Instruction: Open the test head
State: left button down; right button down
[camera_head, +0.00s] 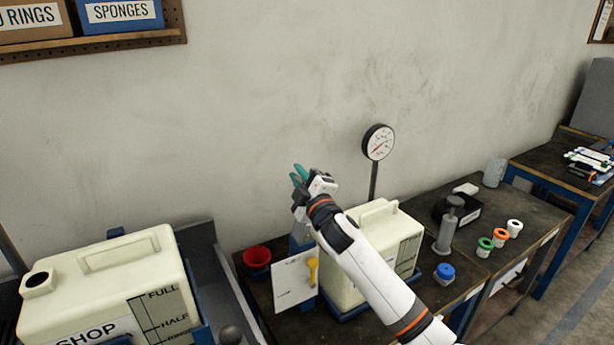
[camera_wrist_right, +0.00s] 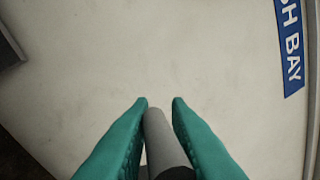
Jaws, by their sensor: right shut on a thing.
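My right gripper (camera_head: 299,176) is raised in front of the wall, above and behind the cream tank (camera_head: 345,285) on the bench. In the right wrist view, the green fingers of my right gripper (camera_wrist_right: 159,102) are shut on a grey rod (camera_wrist_right: 157,135) with a dark lower part. The rod is not clear in the head view, so I cannot tell what it belongs to. A white card (camera_head: 290,283) and a yellow lever (camera_head: 313,271) show left of the tank. I cannot tell which part is the test head. My left gripper is out of view.
A pressure gauge (camera_head: 378,142) stands on a post behind the tank. A red cup (camera_head: 257,258), a grey pump (camera_head: 447,225), a blue cap (camera_head: 444,273) and several small coloured parts stand on the bench. A larger cream tank (camera_head: 112,275) is at the left.

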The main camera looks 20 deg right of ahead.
jog(key=shift+a+r, duration=0.15)
jog(key=shift+a, duration=0.15)
jog(key=c, duration=1.4)
grip_release()
jog(key=shift+a, duration=0.1)
jog(key=shift+s, duration=0.1)
jog(key=shift+s+f, duration=0.25)
jog(key=s+b, duration=0.1)
jog(key=s, duration=0.2)
jog(key=s+f+b, duration=0.1)
jog(key=s, duration=0.3)
jog(key=s+b, duration=0.1)
jog(key=s, duration=0.3)
jog(key=shift+s+f, duration=0.1)
jog(key=shift+f, duration=0.3)
jog(key=shift+f, duration=0.1)
